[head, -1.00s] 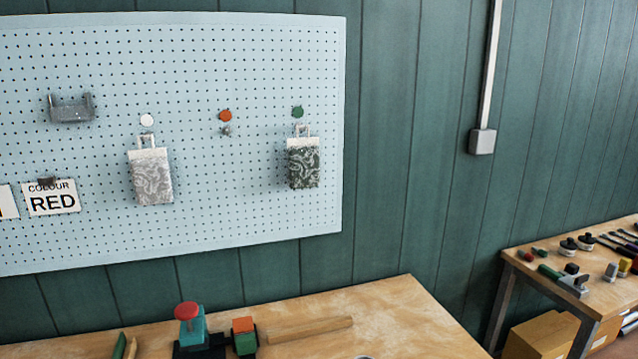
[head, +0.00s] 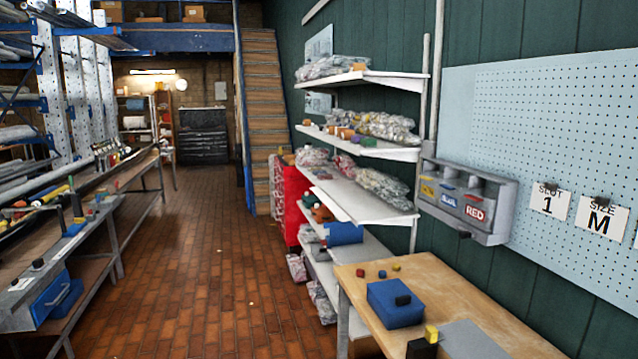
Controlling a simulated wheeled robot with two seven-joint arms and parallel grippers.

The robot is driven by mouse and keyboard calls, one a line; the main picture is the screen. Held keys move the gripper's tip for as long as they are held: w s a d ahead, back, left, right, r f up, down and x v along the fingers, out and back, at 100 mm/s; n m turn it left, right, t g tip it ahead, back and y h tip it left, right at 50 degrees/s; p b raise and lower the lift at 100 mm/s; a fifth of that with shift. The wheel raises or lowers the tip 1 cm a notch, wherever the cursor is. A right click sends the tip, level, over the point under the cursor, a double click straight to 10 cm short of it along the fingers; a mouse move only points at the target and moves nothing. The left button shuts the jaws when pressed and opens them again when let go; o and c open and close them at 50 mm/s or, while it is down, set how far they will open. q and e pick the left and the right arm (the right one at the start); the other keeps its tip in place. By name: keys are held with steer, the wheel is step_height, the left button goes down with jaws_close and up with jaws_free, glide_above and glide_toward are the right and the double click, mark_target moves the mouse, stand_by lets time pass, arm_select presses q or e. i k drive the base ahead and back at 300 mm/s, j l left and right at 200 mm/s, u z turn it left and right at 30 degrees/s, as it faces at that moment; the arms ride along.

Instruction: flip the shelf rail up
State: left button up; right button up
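A white shelf unit (head: 376,153) stands against the green wall, right of the middle in the head view. Its shelves carry clear bags and small coloured items. The third shelf from the top has a white front edge (head: 355,205) that looks wide and slanted. I cannot tell whether this is the shelf rail or how it is set. Neither of my grippers is in view.
A wooden bench (head: 455,290) with a blue box (head: 395,303) stands in front at the right. A grey bin unit (head: 465,200) hangs beside the pegboard (head: 560,130). A long workbench (head: 110,235) lines the left. The brick floor (head: 215,285) between is clear.

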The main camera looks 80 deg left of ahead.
mark_target(331, 205)
steer(key=u, duration=2.55)
steer(key=i+j+z, duration=0.1)
steer(key=z, duration=0.3)
steer(key=i+j+z, duration=0.15)
steer(key=z, duration=0.25)
steer(key=i+j+z, duration=0.1)
steer(key=j, duration=0.2)
steer(key=i+j+z, duration=0.1)
steer(key=j, duration=0.25)
steer(key=i+j+z, duration=0.25)
steer(key=i+j, duration=0.15)
steer(key=j, duration=0.35)
steer(key=i+j+z, duration=0.1)
steer(key=j, duration=0.25)
steer(key=i+j+z, duration=0.1)
steer(key=j, duration=0.25)
steer(key=i+j, duration=0.1)
steer(key=j, duration=0.35)
steer(key=i+j, duration=0.1)
steer(key=j, duration=0.3)
steer(key=i+j, duration=0.15)
steer(key=j, duration=0.3)
steer(key=i+j, duration=0.1)
steer(key=j, duration=0.3)
steer(key=i+j, duration=0.1)
steer(key=j, duration=0.35)
steer(key=z, duration=0.05)
